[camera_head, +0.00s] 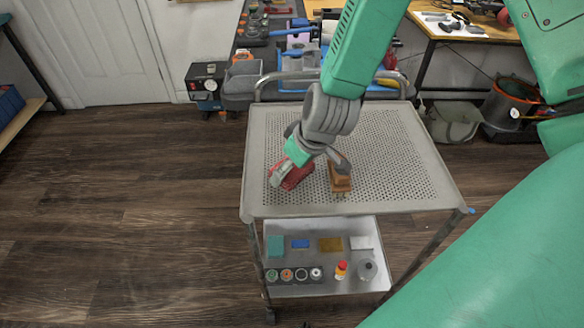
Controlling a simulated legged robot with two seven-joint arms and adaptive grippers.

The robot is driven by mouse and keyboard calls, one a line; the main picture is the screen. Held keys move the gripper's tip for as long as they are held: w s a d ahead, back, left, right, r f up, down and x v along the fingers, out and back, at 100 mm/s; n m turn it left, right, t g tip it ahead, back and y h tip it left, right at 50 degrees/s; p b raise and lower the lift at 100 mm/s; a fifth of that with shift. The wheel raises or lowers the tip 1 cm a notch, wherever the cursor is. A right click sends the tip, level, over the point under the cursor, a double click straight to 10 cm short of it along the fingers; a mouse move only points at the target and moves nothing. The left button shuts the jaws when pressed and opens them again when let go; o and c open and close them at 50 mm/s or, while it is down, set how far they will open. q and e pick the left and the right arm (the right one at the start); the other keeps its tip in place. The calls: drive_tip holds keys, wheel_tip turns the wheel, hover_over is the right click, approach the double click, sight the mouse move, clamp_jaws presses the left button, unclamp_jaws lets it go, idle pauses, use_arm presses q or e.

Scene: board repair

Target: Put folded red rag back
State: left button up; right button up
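The red rag (296,177), a small folded bundle, lies on the perforated top of the grey cart (258,192), left of the middle. My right gripper (311,172) reaches down over the cart top with its fingers spread apart. Its left finger overlaps the rag in the picture and hides part of it. Its right finger is over a brown block-like thing (340,180) just right of the rag. Whether the fingers touch either thing is hard to tell. My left gripper is not in view.
A tool bench (268,30) and another workbench (470,36) stand behind. The cart top's right side is clear, as is the floor to the left.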

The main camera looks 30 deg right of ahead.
drive_tip(key=o, duration=1.1)
drive_tip(key=p+v, duration=0.3)
drive_tip(key=v, duration=0.9)
drive_tip(key=shift+s, duration=0.1)
